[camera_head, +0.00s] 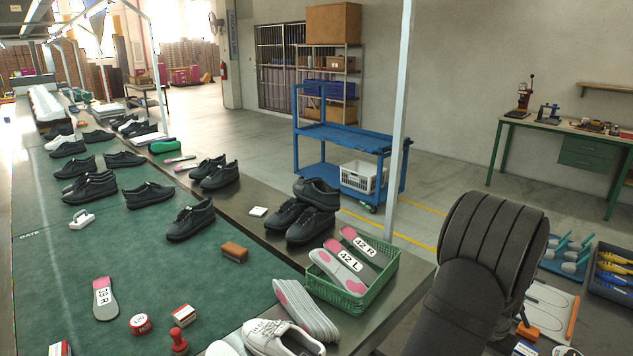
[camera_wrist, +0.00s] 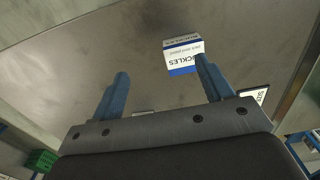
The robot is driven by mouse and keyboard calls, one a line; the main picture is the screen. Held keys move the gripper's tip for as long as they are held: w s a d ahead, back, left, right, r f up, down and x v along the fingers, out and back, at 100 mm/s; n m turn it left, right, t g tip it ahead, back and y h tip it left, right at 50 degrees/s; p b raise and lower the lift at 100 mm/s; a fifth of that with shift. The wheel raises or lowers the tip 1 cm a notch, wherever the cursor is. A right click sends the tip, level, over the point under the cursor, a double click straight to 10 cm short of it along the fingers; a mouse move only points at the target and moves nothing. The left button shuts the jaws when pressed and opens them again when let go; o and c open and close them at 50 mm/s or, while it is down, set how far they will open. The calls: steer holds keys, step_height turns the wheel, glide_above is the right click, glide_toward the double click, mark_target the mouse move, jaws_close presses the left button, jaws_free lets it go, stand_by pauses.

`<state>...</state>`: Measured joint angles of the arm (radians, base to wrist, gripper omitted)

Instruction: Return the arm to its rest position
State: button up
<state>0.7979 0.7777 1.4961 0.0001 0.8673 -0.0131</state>
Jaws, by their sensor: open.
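My gripper (camera_wrist: 162,92) shows in the wrist view with its two blue fingers spread apart and nothing between them. It faces a grey metal surface (camera_wrist: 110,55). A blue and white box (camera_wrist: 183,56) lettered "CKLES" stands on that surface, just beyond the right finger, which overlaps its lower corner. I cannot tell whether they touch. In the head view my dark arm fills the lower right, and the gripper itself is out of that picture.
A green basket (camera_head: 378,283) with insoles stands at the line's near right edge. Several black shoes (camera_head: 190,219) stand on the green belt (camera_head: 120,250). A blue cart (camera_head: 345,137) and a workbench (camera_head: 570,128) stand behind. Trays with tools (camera_head: 568,262) lie right of my arm.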

steer(key=s+d+r, duration=0.2)
steer(key=s+r, duration=0.3)
steer(key=s, duration=0.2)
steer(key=w+a+n, duration=0.5)
steer(key=w+a, duration=1.2)
steer(key=w+a+n, duration=0.1)
steer(key=w+a, duration=0.1)
steer(key=a, duration=0.6)
steer(key=w+a+n, duration=0.1)
steer(key=w+a, duration=0.2)
steer(key=a, duration=0.5)
steer(key=w+a+n, duration=0.2)
steer(key=a, duration=0.6)
steer(key=shift+w+f, duration=0.2)
steer(key=shift+w, duration=0.05)
steer(key=shift+a, duration=0.85)
steer(key=shift+o, duration=0.5)
